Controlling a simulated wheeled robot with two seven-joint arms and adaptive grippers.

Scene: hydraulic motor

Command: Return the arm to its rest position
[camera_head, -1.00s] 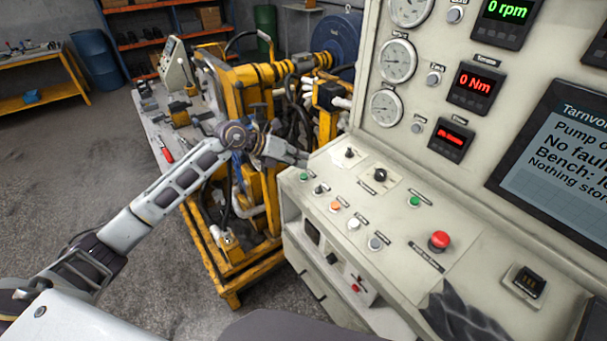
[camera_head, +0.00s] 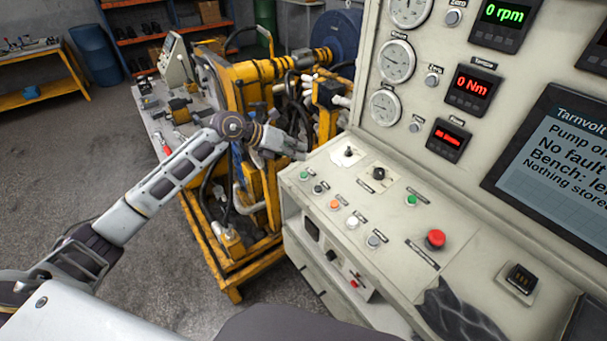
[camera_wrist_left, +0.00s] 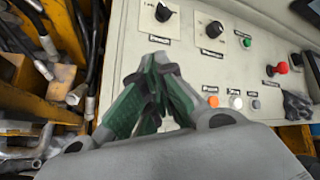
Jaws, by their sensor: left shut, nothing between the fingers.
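My left arm reaches in from the left in the head view. Its gripper (camera_head: 294,151) is near the left end of the control console (camera_head: 400,262), beside the yellow test bench (camera_head: 250,190). In the left wrist view the left gripper (camera_wrist_left: 153,62) is shut with its green-lined fingers together and nothing between them. Behind the fingers in that view lies the console panel (camera_wrist_left: 205,70) with its knobs and buttons. I cannot tell the exact gap between fingertips and panel. My right gripper is not in view.
The console carries a red mushroom button (camera_head: 435,239), a black knob (camera_head: 378,173) and a screen (camera_head: 560,150). Hoses and pipes (camera_wrist_left: 85,60) crowd the bench left of the gripper. Open floor (camera_head: 80,160) lies left of the arm.

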